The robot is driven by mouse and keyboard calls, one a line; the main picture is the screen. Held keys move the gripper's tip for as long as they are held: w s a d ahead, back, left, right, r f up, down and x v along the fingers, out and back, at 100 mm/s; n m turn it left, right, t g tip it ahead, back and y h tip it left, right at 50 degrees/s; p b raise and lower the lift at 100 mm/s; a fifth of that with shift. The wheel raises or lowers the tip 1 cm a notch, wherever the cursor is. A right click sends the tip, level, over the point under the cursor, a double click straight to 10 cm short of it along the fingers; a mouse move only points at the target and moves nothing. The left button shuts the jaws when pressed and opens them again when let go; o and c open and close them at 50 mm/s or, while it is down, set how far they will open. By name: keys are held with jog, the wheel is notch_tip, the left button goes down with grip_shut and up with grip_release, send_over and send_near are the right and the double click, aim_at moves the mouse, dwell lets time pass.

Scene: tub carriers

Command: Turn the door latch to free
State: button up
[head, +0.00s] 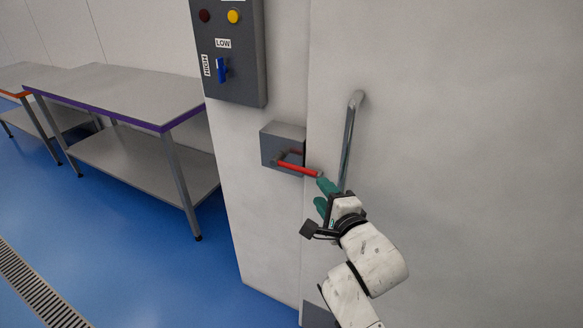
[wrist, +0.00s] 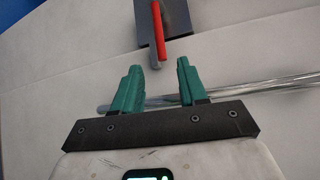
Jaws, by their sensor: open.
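The door latch is a red lever (head: 297,169) on a grey box (head: 282,146) fixed beside the door's edge. The lever points right, tilted slightly down, and its tip reaches over the door edge. My gripper (head: 322,196) with green fingers is just below and right of the lever's tip. In the wrist view my gripper (wrist: 157,82) is open and empty, and the red lever (wrist: 159,34) lies ahead of the gap between the fingers. The lever's free end is near the fingertips; whether it touches one, I cannot tell.
A chrome door handle (head: 350,140) stands upright right behind my gripper; it also crosses behind the fingers in the wrist view (wrist: 255,88). A grey control panel (head: 236,88) with a blue switch is above. Steel tables (head: 125,90) stand left on blue floor.

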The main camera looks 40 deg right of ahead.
aim_at(307, 173)
jog(key=p+x, duration=0.3)
jog(key=x, duration=0.7)
jog(key=shift+w+d, duration=0.1)
jog(key=shift+d, duration=0.05)
grip_shut()
dwell(0.4)
